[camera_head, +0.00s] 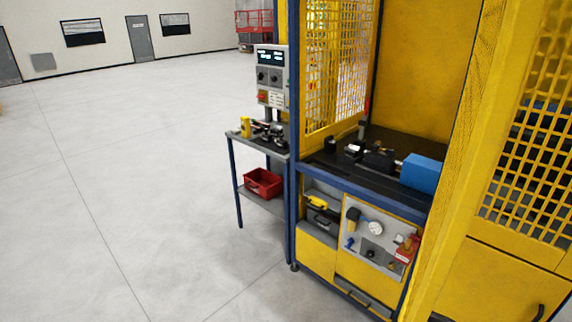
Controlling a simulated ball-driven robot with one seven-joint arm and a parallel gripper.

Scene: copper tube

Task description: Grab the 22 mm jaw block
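I cannot single out the 22 mm jaw block from this distance. Several small dark and metallic parts (268,131) lie on a small side table (240,140) with blue legs, left of the yellow machine; they are too small to tell apart. A yellow item (245,126) stands at that table's left end. Inside the machine, dark tooling (378,160) and a blue block-shaped unit (422,172) sit on the black bed. My gripper is not in view.
A yellow mesh-guarded machine (318,252) with blue posts fills the right side. A control panel (271,76) stands above the side table. A red bin (263,183) sits on its lower shelf. The grey floor (110,200) at left is wide and clear.

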